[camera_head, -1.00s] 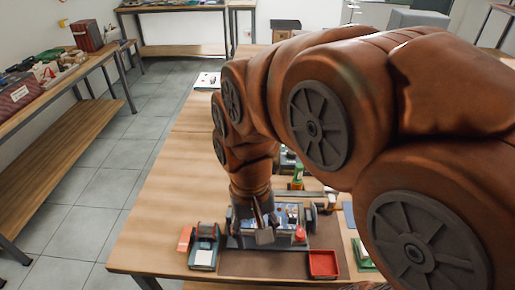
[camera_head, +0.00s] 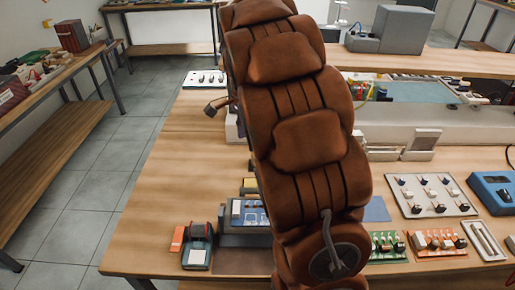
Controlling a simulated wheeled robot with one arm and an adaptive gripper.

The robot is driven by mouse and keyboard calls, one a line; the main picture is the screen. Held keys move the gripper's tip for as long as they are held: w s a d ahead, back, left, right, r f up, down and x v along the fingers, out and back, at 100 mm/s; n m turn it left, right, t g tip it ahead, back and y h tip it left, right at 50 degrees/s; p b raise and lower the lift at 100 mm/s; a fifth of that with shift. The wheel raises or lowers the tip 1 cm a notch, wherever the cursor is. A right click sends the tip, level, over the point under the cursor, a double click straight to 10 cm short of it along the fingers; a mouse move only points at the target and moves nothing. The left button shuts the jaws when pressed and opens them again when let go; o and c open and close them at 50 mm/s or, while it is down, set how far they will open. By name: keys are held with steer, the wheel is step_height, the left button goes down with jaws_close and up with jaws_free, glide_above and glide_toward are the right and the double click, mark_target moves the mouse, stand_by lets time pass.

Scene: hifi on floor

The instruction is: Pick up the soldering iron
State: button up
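I cannot clearly make out a soldering iron in the head view. A blue bench unit (camera_head: 494,190), possibly a soldering station, sits at the right edge with a black cable near it. My brown arm rises through the middle of the view and hides much of the bench behind it.
A tray of small parts (camera_head: 430,196), green and orange boards (camera_head: 437,242) and a narrow tool tray (camera_head: 483,240) lie at right. A blue-grey fixture (camera_head: 246,214) and a dark device with a red block (camera_head: 198,246) stand at front left.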

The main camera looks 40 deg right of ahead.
steer(key=w+d+f+m, duration=0.1)
steer(key=w+d+m, duration=0.1)
steer(key=d, duration=0.1)
steer(key=w+d+f+m, duration=0.1)
steer(key=w+d+m, duration=0.1)
steer(key=d, duration=0.1)
steer(key=w+d+m, duration=0.1)
steer(key=w+d, duration=0.1)
steer(key=shift+w+d+f+m, duration=0.35)
steer(key=shift+d+f+m, duration=0.05)
steer(key=shift+f+p, duration=0.4)
steer(key=shift+f, duration=0.7)
steer(key=shift+a+f+p, duration=0.1)
steer(key=shift+f+p, duration=0.2)
steer(key=shift+f, duration=0.3)
steer(key=shift+a+f+p, duration=0.15)
steer(key=shift+f+p, duration=0.6)
steer(key=shift+f, duration=1.4)
jaws_close()
steer(key=shift+r, duration=0.1)
step_height(320, 180, up, 10)
steer(key=b, duration=0.2)
steer(key=shift+b, duration=0.35)
